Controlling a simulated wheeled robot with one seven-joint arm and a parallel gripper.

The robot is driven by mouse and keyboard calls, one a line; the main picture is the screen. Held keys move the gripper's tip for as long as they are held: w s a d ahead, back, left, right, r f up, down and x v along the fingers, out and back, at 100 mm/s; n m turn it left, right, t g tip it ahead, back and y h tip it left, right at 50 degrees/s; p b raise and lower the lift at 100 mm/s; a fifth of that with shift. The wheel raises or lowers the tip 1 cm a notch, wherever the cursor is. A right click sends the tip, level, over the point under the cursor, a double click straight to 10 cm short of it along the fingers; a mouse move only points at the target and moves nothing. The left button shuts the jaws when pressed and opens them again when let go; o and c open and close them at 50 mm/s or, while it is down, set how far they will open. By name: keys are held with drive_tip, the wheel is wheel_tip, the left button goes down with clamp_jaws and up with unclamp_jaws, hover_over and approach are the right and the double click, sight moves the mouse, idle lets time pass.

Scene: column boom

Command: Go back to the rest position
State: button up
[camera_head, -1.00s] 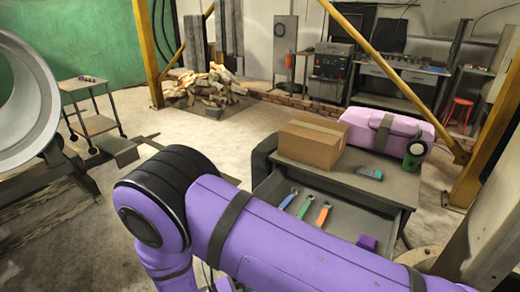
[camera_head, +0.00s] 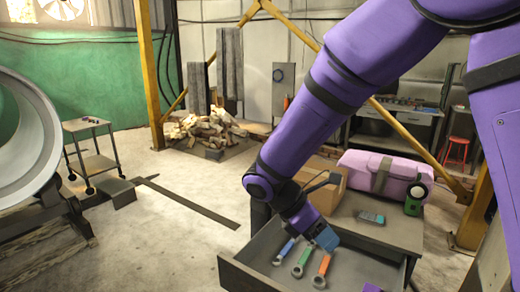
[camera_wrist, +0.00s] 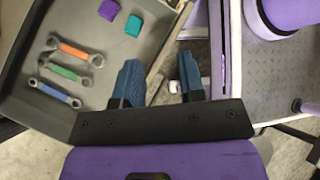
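My gripper (camera_wrist: 160,80) is open, its two blue fingers apart with nothing between them in the wrist view. In the head view my gripper (camera_head: 326,237) hangs over the back of the open drawer (camera_head: 238,272). The drawer holds an orange wrench (camera_head: 322,270), a green wrench (camera_head: 302,258) and a blue wrench (camera_head: 285,251). In the wrist view they lie left of my fingers. A purple block (camera_wrist: 109,9) and a teal block (camera_wrist: 134,25) also lie in the drawer.
A cardboard box (camera_head: 328,194), a pink case (camera_head: 378,168) and a small grey-teal device (camera_head: 370,217) stand on the desk top (camera_head: 400,232) behind the drawer. A trolley (camera_head: 88,125) stands at the left. The floor between is mostly clear.

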drive_tip(key=s+d+r+m+t+y, duration=0.7)
drive_tip(key=s+d+r+m, duration=0.8)
drive_tip(key=m, duration=0.5)
wheel_tip(320, 180, up, 2)
drive_tip(key=shift+s+d+r+y, duration=0.15)
drive_tip(key=shift+s+d+y, duration=0.2)
drive_tip(key=shift+d+y, duration=0.6)
